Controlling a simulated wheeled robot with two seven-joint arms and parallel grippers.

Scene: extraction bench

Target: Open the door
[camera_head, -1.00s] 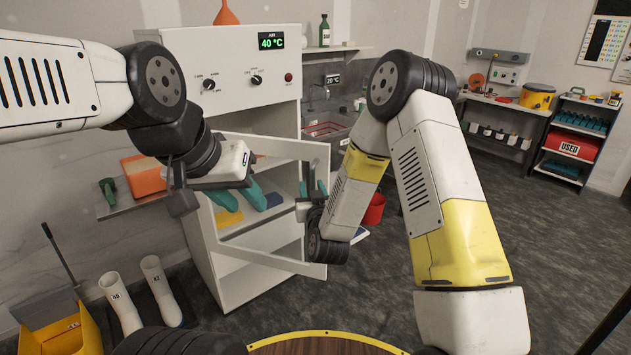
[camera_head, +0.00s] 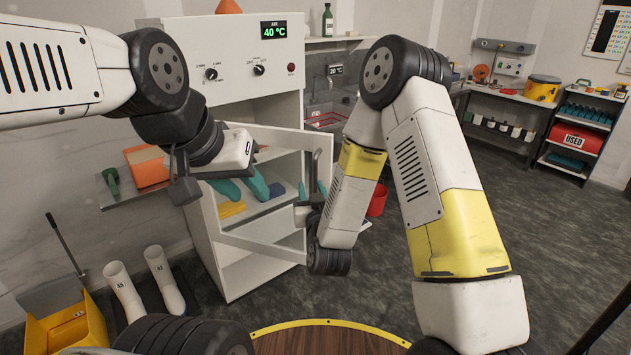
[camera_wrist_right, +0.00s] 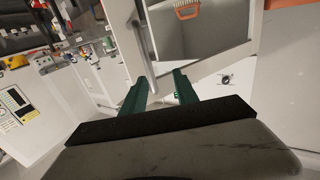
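The door (camera_head: 262,248) is a pale frame with a clear pane on the white cabinet (camera_head: 225,95). It stands ajar, swung out from the cabinet front. A dark upright handle (camera_head: 316,172) is near its free edge. My right gripper (camera_head: 306,203) is at that edge, partly hidden by my forearm. In the right wrist view, its two green fingers (camera_wrist_right: 160,84) are apart, and a grey bar (camera_wrist_right: 143,48), seemingly the handle, ends visually between them; contact cannot be told.
White boots (camera_head: 122,290) and a yellow bin (camera_head: 72,325) stand at lower left. A red bucket (camera_head: 378,200) is behind my right arm. The right floor is clear.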

